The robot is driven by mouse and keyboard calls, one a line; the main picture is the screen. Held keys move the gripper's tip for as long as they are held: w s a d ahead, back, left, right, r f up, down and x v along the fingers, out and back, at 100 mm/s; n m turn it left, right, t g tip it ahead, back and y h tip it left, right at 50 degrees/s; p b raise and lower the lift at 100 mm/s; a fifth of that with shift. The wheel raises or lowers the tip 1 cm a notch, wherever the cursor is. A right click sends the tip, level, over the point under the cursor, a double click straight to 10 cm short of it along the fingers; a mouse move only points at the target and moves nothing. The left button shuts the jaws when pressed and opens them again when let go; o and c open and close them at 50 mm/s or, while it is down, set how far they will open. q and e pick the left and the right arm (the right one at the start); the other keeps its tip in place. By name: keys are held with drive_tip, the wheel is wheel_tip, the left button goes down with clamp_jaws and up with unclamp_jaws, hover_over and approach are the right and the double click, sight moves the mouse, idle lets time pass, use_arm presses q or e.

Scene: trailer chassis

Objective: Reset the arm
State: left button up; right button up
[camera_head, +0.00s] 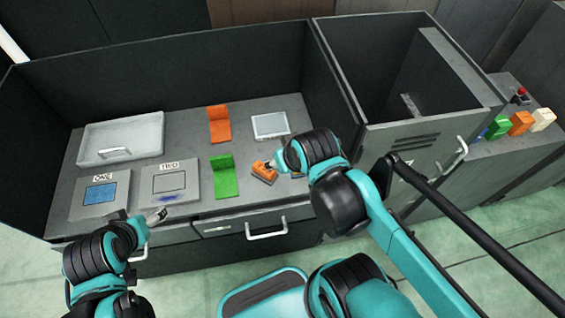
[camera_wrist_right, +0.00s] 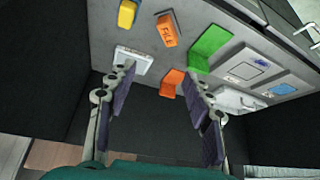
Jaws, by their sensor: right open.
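My right arm reaches in from the right over the grey workbench (camera_head: 215,135). Its gripper (camera_head: 284,162) is over the bench's right part, beside an orange block (camera_head: 264,173). In the right wrist view my right gripper (camera_wrist_right: 160,80) has its fingers spread, with nothing between them. The orange block, lettered FILE, shows there beyond the fingertips (camera_wrist_right: 168,29), with a yellow block (camera_wrist_right: 127,14) near it. My left gripper (camera_head: 156,215) is low at the bench's front edge, near the TWO panel (camera_head: 176,183); whether its jaws are apart is unclear.
A tall open cabinet (camera_head: 408,143) stands right. Colored blocks (camera_head: 521,123) sit on the side counter.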

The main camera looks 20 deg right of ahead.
drive_tip(key=shift+s+a+t, duration=0.45)
drive_tip(key=shift+s+t, duration=0.05)
drive_tip(key=shift+s, duration=0.15)
wheel_tip(320, 180, down, 3)
drive_tip(key=b, duration=0.2)
drive_tip(key=shift+r+b, duration=0.1)
drive_tip(key=shift+b, duration=0.25)
